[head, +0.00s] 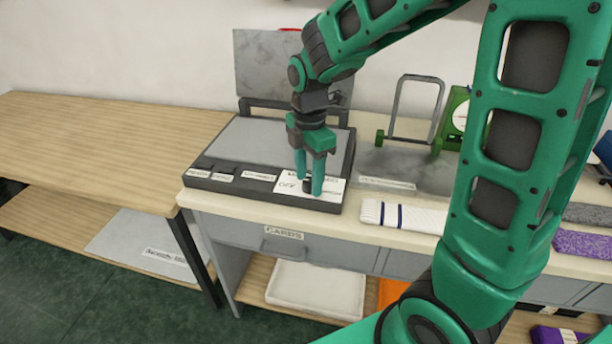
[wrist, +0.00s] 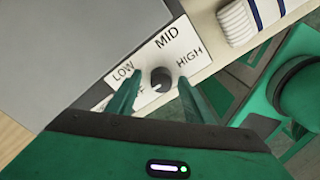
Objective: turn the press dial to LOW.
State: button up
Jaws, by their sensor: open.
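The press (head: 250,148) is a dark-framed unit with a grey flat bed and a raised grey lid panel. Its dial (wrist: 160,80) is a small dark round knob on a white plate (wrist: 171,46) marked LOW, MID and HIGH; a further label is partly hidden behind a finger. In the head view the dial (head: 307,186) sits at the press's front right corner. My gripper (head: 309,186) points down over it, open, with one finger on each side of the knob. In the wrist view my gripper (wrist: 160,77) straddles the knob with visible gaps. I cannot tell the dial's setting.
A white knitted piece with blue bands (head: 403,216) lies just right of the press. A bare wooden table (head: 90,140) is at left. Small labelled keys line the press front.

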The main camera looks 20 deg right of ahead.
jog(key=shift+c, duration=0.6)
jog(key=c, duration=0.9)
jog(key=shift+a, duration=0.15)
jog(key=shift+r, duration=0.1)
jog(key=shift+w+m, duration=0.1)
jog(key=shift+m, duration=0.2)
jog(key=m, duration=0.4)
jog(key=shift+m, duration=0.4)
jog(key=m, duration=0.6)
jog(key=shift+r, duration=0.1)
jog(key=shift+m, duration=0.3)
